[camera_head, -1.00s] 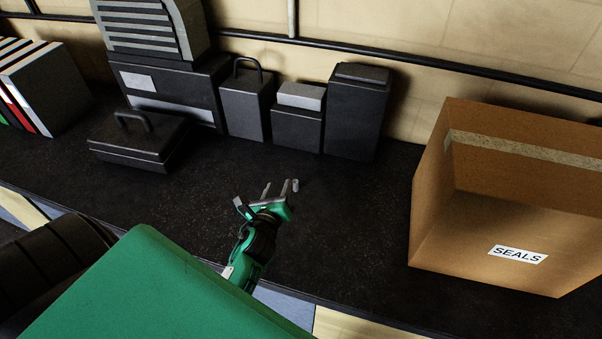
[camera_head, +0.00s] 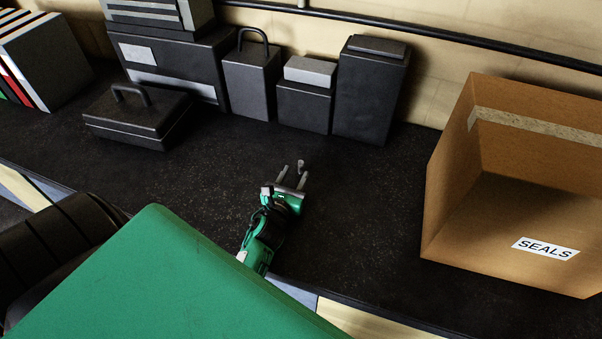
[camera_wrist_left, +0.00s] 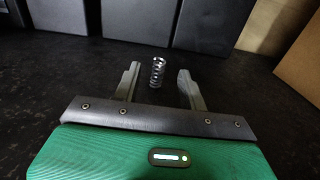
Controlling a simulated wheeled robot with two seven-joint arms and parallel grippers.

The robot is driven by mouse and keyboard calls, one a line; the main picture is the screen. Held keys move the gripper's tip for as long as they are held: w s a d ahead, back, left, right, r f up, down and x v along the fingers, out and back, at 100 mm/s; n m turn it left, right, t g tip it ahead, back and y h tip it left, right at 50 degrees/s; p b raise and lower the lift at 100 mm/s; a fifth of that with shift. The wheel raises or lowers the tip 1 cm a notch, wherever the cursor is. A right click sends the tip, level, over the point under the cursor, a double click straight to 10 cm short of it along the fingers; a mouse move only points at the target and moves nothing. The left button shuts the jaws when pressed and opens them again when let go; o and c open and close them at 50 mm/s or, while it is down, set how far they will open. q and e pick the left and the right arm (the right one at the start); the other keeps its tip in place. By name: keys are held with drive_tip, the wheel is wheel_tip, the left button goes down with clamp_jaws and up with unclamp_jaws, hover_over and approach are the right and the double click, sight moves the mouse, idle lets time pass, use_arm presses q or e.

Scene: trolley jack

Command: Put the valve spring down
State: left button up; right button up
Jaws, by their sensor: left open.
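The valve spring (camera_wrist_left: 157,72) is a small silvery coil standing upright in the left wrist view. It also shows as a small pale piece in the head view (camera_head: 300,165), on the black bench top (camera_head: 370,215). My left gripper (camera_head: 293,175) is open low over the bench. In the left wrist view its two fingers (camera_wrist_left: 159,72) stand on either side of the spring, with a gap on both sides. The spring is nearer the left finger in that picture. My right gripper is in neither view.
A cardboard box marked SEALS (camera_head: 510,190) stands to the right. Dark canisters (camera_head: 368,95) line the wall behind, with a low black case (camera_head: 137,115) at the left. The bench around the gripper is clear.

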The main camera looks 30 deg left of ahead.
sight(300, 164)
use_arm(q)
drive_tip(key=shift+w+a+r, duration=0.1)
drive_tip(key=shift+w+r, duration=0.05)
drive_tip(key=shift+w, duration=0.35)
drive_tip(key=shift+x, duration=3.3)
clamp_jaws()
